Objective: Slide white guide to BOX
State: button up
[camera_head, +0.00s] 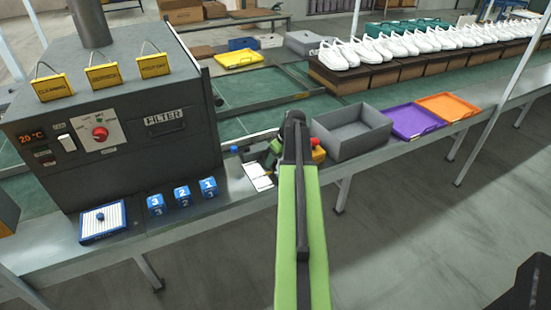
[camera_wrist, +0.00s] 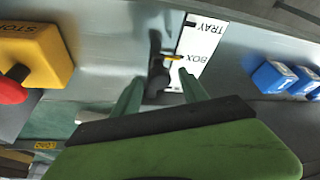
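A white label plate (camera_wrist: 199,50) lies on the grey line surface, reading TRAY and BOX upside down in the wrist view. It also shows in the head view (camera_head: 258,176), left of my arm's end. A dark upright lever or knob (camera_wrist: 157,72) with a small yellow pointer stands beside the plate, the pointer near the word BOX. My gripper (camera_wrist: 161,80) is open, its two green fingers apart with the dark lever between or just beyond them; contact cannot be told. A short white bar (camera_wrist: 92,116) shows beside the left finger, partly hidden; I cannot tell whether it is the guide.
A yellow STOP box (camera_wrist: 45,50) with a red button stands left in the wrist view. Blue numbered blocks (camera_head: 181,195) stand left of the plate. A grey bin (camera_head: 352,130), a purple tray (camera_head: 414,121) and an orange tray (camera_head: 447,107) are at right. The filter machine (camera_head: 115,115) rises at left.

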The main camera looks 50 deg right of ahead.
jog(key=shift+r, duration=0.1)
jog(key=p+v, duration=1.6)
jog(key=v, duration=0.1)
jog(key=shift+s, duration=0.1)
